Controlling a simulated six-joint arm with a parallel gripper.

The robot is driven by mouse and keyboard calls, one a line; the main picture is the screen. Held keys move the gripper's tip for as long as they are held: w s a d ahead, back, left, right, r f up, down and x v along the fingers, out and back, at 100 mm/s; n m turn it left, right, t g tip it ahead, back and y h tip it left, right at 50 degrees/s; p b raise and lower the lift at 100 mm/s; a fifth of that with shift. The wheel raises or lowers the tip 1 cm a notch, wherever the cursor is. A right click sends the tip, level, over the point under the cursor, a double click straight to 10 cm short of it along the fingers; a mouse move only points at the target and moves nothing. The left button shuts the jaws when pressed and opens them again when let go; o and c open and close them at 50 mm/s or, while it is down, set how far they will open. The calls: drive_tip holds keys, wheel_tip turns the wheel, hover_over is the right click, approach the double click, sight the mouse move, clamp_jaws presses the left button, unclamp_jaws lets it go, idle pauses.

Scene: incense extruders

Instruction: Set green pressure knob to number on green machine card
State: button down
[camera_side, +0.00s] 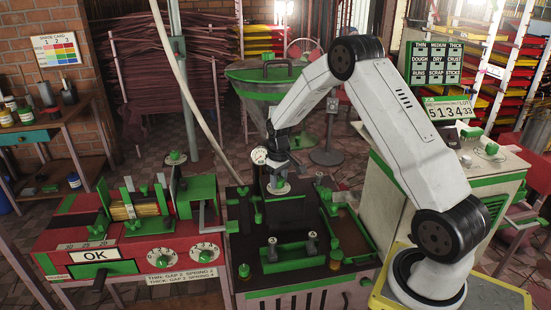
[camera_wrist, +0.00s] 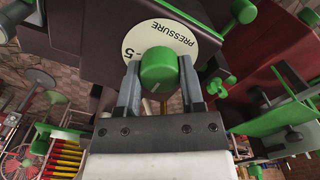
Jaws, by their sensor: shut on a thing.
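In the wrist view, my gripper (camera_wrist: 160,85) has its two fingers closed on the sides of the green pressure knob (camera_wrist: 160,68). The knob stands over a round white dial plate (camera_wrist: 165,38) printed "PRESSURE", upside down here, with a 5 at its lower left edge. The other dial numbers are hidden by the knob and fingers. In the side view, my gripper (camera_side: 278,178) points down onto the green and black machine (camera_side: 290,215); the knob cannot be made out there. I cannot make out a readable card on this machine.
A white pressure gauge (camera_side: 259,155) stands close to the left of my wrist. The red machine (camera_side: 130,240) at left has white dials and a gap and spring card (camera_side: 182,276). A grade card (camera_side: 57,48) hangs on the brick wall. A number display (camera_side: 449,111) reads 5134.

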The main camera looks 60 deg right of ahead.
sight(279, 179)
drive_tip(key=shift+c, duration=1)
unclamp_jaws()
drive_tip(key=shift+r, duration=0.1)
drive_tip(key=shift+r, duration=3.85)
drive_tip(key=shift+a, duration=0.1)
drive_tip(key=shift+s+a+r, duration=0.1)
drive_tip(key=shift+s+a, duration=0.05)
drive_tip(key=shift+a, duration=0.45)
drive_tip(key=s+a+n+t, duration=0.2)
drive_tip(key=s+a, duration=1.4)
drive_tip(key=a, duration=0.3)
drive_tip(key=shift+s+a+r+t, duration=0.2)
drive_tip(key=shift+s+a+t, duration=0.1)
drive_tip(key=shift+s, duration=0.1)
